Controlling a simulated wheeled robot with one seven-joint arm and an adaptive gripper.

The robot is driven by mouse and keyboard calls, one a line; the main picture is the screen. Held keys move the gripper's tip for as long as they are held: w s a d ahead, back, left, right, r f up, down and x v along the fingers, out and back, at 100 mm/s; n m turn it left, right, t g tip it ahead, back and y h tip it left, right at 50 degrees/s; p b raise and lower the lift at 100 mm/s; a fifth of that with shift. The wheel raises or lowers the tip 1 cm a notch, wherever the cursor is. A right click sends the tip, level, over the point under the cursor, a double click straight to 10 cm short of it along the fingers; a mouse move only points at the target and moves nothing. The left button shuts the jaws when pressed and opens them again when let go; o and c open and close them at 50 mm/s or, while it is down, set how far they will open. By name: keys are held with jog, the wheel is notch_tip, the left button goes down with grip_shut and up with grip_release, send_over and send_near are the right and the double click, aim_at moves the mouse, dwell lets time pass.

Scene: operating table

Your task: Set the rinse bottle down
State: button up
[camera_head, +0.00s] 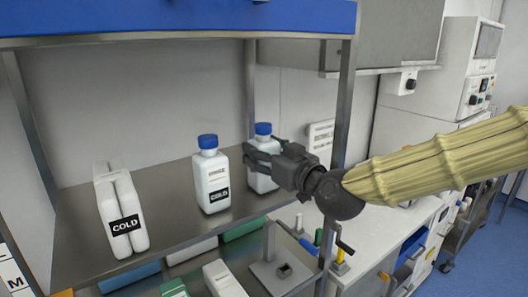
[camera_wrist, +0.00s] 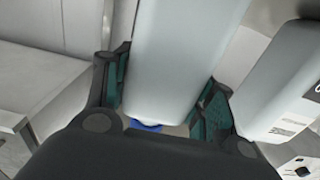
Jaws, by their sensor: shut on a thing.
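A white bottle with a blue cap (camera_head: 262,183) is upright on or just above the metal shelf (camera_head: 165,222); I cannot tell whether its base touches. My gripper (camera_head: 260,158) reaches in from the right and is shut on this bottle, with its fingers around the upper body. In the wrist view the pale bottle body (camera_wrist: 178,55) sits between the two green-padded fingers, and a bit of blue shows below it. The gripper hides part of the bottle's front, and I cannot read a name on it.
A second white bottle (camera_head: 211,175) with a blue cap and a COLD label stands close to the left. A white twin pack marked COLD (camera_head: 121,215) stands farther left. A metal post (camera_head: 343,110) rises near my wrist. Bare shelf lies between the pack and bottles.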

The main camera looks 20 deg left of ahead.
jog(key=o, duration=1.6)
jog(key=shift+s+d, duration=0.15)
jog(key=shift+r, duration=0.15)
jog(key=b+v, duration=0.3)
jog(key=v, duration=0.8)
jog(key=shift+s+d, duration=0.25)
jog(key=shift+d, duration=0.05)
jog(key=shift+d, duration=0.15)
